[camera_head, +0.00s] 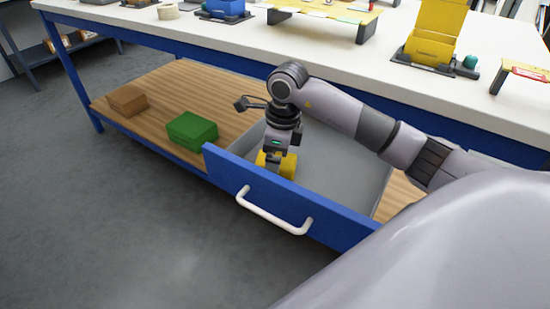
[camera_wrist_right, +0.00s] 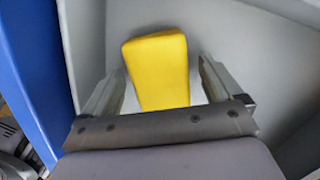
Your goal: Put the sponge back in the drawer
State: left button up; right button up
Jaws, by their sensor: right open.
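The yellow sponge (camera_wrist_right: 160,75) lies on the grey floor of the drawer, between the spread fingers of my right gripper (camera_wrist_right: 160,90). In the head view the sponge (camera_head: 287,168) shows in the drawer's front left part, partly hidden by my right gripper (camera_head: 275,160). My right gripper reaches down inside the drawer and is open, with its fingers on either side of the sponge. The blue drawer (camera_head: 325,223) is pulled out and has a white handle (camera_head: 273,212). My left gripper is not in view.
A green box (camera_head: 192,130) and a brown box (camera_head: 128,101) sit on the wooden shelf (camera_head: 165,90) left of the drawer. The white bench top (camera_head: 340,48) above holds a yellow bin (camera_head: 433,35) and other items. The drawer's right part is empty.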

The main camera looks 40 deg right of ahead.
notch_tip(320, 180, up, 12)
jog(key=s+d+p, duration=0.1)
jog(key=shift+f, duration=0.1)
dwell(0.5)
